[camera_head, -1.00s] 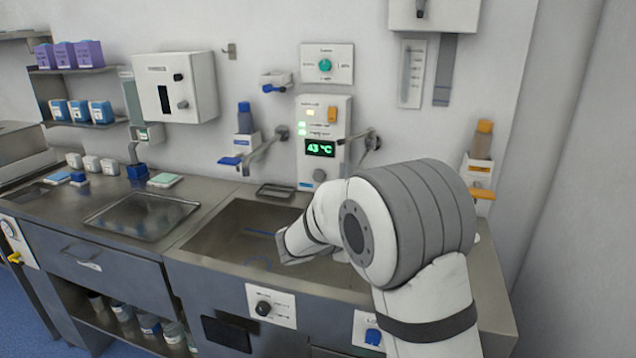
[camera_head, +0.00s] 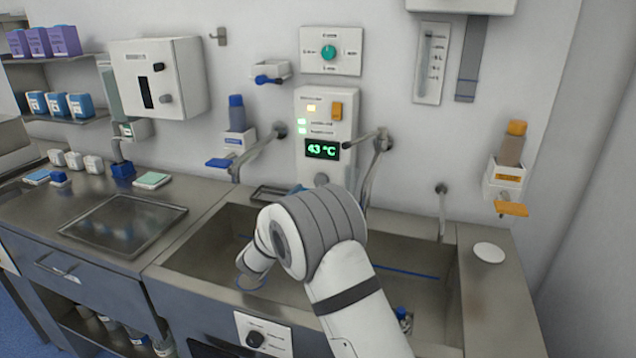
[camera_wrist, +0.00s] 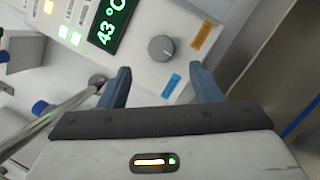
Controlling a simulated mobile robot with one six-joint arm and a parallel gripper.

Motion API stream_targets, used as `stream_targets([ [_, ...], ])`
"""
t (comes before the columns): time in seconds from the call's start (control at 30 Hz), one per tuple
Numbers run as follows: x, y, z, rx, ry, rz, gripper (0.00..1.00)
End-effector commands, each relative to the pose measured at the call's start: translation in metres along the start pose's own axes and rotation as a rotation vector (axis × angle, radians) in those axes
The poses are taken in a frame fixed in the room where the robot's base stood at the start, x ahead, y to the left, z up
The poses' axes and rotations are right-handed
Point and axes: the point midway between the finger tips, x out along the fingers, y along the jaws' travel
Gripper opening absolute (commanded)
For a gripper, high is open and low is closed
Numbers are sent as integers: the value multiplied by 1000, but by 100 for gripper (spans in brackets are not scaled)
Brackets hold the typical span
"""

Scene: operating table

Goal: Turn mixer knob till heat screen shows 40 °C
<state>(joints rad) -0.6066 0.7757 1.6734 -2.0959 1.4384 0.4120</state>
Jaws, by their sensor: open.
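The white mixer panel (camera_head: 341,108) is on the wall above the sink. Its heat screen (camera_head: 322,149) reads 43 °C in green, and the screen also shows tilted in the wrist view (camera_wrist: 110,22). The round grey mixer knob (camera_head: 322,179) is below the screen, its lower part close to my arm's outline. In the wrist view the knob (camera_wrist: 161,48) is beyond my fingertips, roughly between them and apart from both. An orange label (camera_wrist: 202,35) and a blue label (camera_wrist: 172,86) flank it. My gripper (camera_wrist: 159,73) is open and empty; my arm mostly hides it in the head view.
The steel sink (camera_head: 205,240) lies beneath my arm. Spouts (camera_head: 375,155) stick out on both sides of the panel. A green dial (camera_head: 329,52) is above it. A soap bottle holder (camera_head: 505,178) hangs at right.

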Motion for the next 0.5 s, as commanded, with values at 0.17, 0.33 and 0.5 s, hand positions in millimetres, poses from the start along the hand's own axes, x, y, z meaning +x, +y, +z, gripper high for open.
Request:
stream_targets([
  [0.17,31,-1,3,-1,-5,-4,58],
  [0.33,56,-1,2,-1,-4,-3,58],
  [0.5,69,-1,2,-1,-2,-3,58],
])
